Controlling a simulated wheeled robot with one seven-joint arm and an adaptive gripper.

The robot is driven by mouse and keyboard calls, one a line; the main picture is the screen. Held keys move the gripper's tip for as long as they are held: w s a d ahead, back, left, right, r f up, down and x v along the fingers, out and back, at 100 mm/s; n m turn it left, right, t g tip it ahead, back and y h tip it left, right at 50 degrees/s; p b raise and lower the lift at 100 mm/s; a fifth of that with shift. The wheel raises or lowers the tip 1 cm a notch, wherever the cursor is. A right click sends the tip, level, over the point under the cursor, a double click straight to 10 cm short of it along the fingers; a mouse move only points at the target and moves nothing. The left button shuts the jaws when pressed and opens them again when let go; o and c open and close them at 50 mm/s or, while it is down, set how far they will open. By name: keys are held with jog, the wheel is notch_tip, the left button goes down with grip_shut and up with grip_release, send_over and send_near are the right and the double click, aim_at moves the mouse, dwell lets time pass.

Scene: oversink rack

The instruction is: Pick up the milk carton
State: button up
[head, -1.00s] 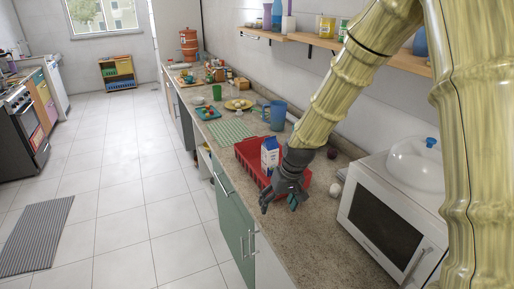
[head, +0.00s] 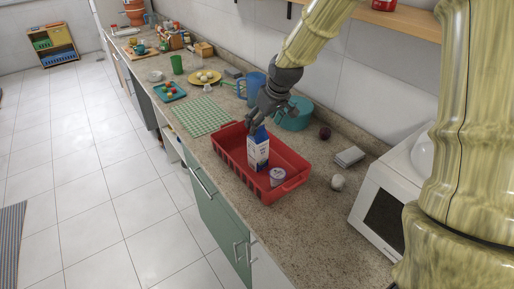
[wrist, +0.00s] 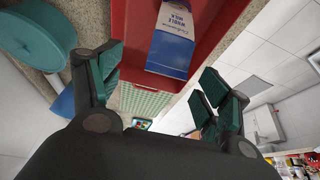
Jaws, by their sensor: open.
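The milk carton (head: 257,150) is white with a blue top and stands upright in a red basket (head: 222,148) on the counter. My gripper (head: 254,124) is open, just above and behind the carton's top in the head view. In the wrist view the carton (wrist: 175,38) shows at the top, its blue end and "whole milk" label toward me. There my gripper's teal-padded fingers (wrist: 160,88) are spread wide, with nothing between them. The carton lies beyond the fingertips. The head view does not clearly show whether a finger touches it.
A white cup (head: 278,177) stands in the basket beside the carton. A teal pot (head: 296,118) and a blue pitcher (head: 254,85) stand behind the basket. A white microwave (head: 385,215) is at right. A green checked mat (head: 205,115) lies to the left.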

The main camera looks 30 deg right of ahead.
aim_at(256, 138)
jog(key=x, duration=0.3)
jog(key=shift+w+a, duration=0.1)
jog(key=shift+a, duration=0.1)
jog(key=shift+w+a+f+p, duration=0.15)
jog(key=shift+f+p, duration=0.5)
jog(key=shift+f, duration=0.25)
jog(key=shift+w+a+f+p, duration=0.2)
jog(key=shift+f+p, duration=0.4)
jog(key=shift+f, duration=0.25)
jog(key=shift+p+x, duration=0.3)
jog(key=shift+x, duration=0.85)
jog(key=shift+s, duration=0.1)
jog(key=c, duration=1.5)
